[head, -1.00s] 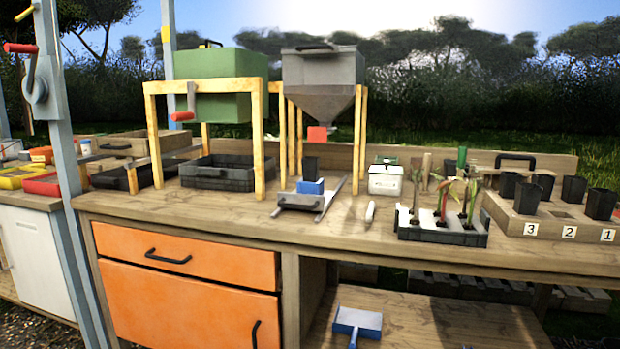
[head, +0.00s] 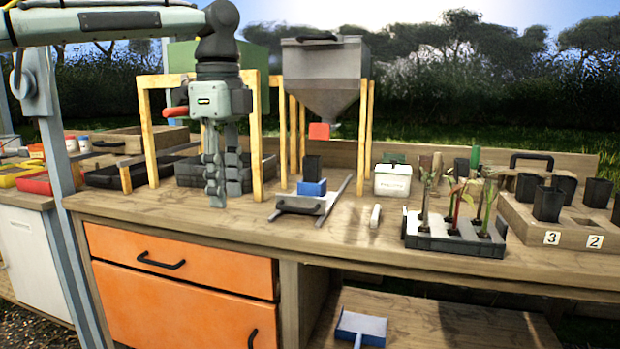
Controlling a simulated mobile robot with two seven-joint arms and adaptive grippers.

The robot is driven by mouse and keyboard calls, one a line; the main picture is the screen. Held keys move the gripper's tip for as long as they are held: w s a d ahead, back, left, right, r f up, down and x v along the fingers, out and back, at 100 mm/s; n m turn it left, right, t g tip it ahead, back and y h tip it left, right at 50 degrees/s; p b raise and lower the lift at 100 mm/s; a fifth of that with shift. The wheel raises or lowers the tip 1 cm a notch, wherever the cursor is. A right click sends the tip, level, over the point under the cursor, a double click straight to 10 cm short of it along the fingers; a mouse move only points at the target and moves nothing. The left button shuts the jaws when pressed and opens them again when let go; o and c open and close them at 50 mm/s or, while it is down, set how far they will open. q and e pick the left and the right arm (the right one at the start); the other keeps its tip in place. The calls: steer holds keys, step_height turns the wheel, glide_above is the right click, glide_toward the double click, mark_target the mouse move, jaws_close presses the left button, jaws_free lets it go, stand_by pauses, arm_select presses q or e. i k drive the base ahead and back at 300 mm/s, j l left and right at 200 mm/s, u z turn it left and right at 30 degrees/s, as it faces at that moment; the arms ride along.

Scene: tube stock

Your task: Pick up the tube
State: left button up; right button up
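Several black square tubes are in view, and I cannot tell which one the task means. One black tube (head: 312,168) stands upright on a blue block (head: 312,187) on the small metal slide at the bench's middle. Others stand in the numbered wooden block at the right, such as the tube (head: 548,204) behind label 3. My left gripper (head: 225,200) hangs fingers down in front of the green hopper's stand, left of the tube on the blue block and apart from it. It holds nothing visible; its finger gap is unclear. My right gripper is out of view.
A seedling tray (head: 425,243) stands right of the slide, with a white box (head: 393,180) behind. The grey hopper (head: 325,75) overhangs the middle tube on wooden legs. A black crate (head: 190,174) lies behind my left gripper. The bench front left of the slide is clear.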

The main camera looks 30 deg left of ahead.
mark_target(312, 164)
steer(key=i+j, duration=0.2)
steer(key=i, duration=0.25)
steer(key=i+j+z, duration=0.1)
steer(key=i+j, duration=0.15)
steer(key=i, duration=0.2)
steer(key=i+j, duration=0.25)
steer(key=i, duration=0.15)
